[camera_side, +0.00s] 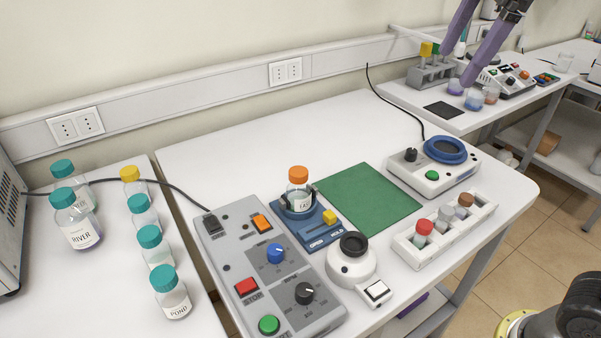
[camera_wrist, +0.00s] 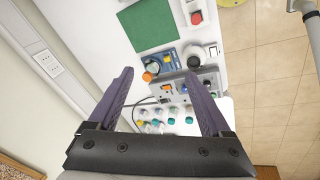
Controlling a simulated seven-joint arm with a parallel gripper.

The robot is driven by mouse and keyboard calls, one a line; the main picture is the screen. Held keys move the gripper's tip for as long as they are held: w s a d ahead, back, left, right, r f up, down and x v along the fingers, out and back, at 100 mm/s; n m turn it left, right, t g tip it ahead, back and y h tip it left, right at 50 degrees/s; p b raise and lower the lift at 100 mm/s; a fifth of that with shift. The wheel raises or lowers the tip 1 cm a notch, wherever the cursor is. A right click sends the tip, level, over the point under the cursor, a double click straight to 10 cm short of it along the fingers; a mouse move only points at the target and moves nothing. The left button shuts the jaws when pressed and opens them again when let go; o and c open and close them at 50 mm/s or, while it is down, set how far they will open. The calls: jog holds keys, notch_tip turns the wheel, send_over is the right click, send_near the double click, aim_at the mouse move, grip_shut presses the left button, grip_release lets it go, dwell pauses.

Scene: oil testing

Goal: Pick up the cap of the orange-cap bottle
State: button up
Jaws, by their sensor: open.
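The orange cap (camera_side: 298,174) sits on top of a small clear bottle (camera_side: 299,201). The bottle stands upright in a blue holder (camera_side: 318,238) with dark jaws beside it, on the white table. In the wrist view the orange cap (camera_wrist: 147,77) shows between my fingers, well below them. My gripper (camera_side: 458,68) has purple fingers and is at the upper right of the side view, far from the bottle. In the wrist view my gripper (camera_wrist: 160,72) is spread wide with nothing between the fingers.
A grey control box (camera_side: 270,270) stands left of the holder, and a round white device (camera_side: 350,262) is in front. A green mat (camera_side: 367,203) lies behind to the right. Several teal-capped bottles (camera_side: 150,247) stand at left. A white rack (camera_side: 445,232) holds capped vials.

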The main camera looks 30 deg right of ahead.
jog(key=w+a+n+g, duration=0.1)
jog(key=w+a+n, duration=0.25)
jog(key=w, duration=0.55)
jog(key=n+g, duration=0.2)
send_over(298, 171)
notch_tip(298, 171, down, 14)
notch_tip(298, 171, down, 13)
jog(key=shift+r, duration=0.15)
grip_shut()
